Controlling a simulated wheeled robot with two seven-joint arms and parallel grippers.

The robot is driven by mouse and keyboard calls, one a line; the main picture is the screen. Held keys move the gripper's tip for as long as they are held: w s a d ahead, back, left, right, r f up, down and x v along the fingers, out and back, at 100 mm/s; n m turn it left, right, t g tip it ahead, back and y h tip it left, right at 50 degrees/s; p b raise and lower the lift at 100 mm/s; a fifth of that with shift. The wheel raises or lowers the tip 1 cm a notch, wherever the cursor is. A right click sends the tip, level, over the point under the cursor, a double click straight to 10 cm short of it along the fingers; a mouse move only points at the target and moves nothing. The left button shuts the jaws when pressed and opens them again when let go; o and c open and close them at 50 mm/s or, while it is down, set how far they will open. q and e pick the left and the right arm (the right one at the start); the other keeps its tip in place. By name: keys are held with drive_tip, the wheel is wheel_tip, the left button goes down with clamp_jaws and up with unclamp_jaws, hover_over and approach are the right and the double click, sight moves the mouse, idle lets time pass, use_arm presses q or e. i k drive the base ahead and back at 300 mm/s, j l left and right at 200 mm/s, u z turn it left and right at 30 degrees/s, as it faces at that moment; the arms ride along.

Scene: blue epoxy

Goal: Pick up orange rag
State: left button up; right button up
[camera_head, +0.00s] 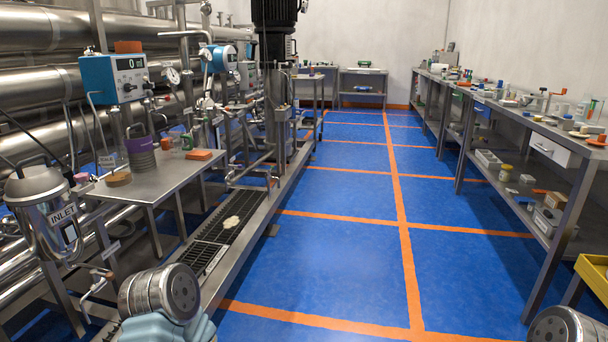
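A flat orange piece (199,154), which looks like a folded rag, lies near the far right corner of the small steel table (150,187) on the left. Another orange block-like thing (128,47) sits on top of the blue instrument box (115,78); I cannot tell if it is cloth. A small orange item (541,191) also lies on the right bench's lower shelf. Only parts of my arms show at the bottom left and bottom right edges. Neither gripper is in view.
The small table also holds a purple-banded container (139,153) and small jars. A floor grate (215,240) with a pale patch runs along the pipework. Workbenches with many items line the right, with a yellow tray (592,272) nearby. The blue floor between is clear.

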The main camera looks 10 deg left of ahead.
sight(200, 155)
drive_tip(key=i+l+u, duration=0.1)
drive_tip(key=i+u, duration=0.35)
drive_tip(key=i+l+u, duration=0.25)
drive_tip(key=u, duration=0.15)
drive_tip(key=i+l+u, duration=0.6)
drive_tip(key=l+u, duration=0.25)
drive_tip(key=i+l+u, duration=0.2)
drive_tip(key=l+u, duration=0.25)
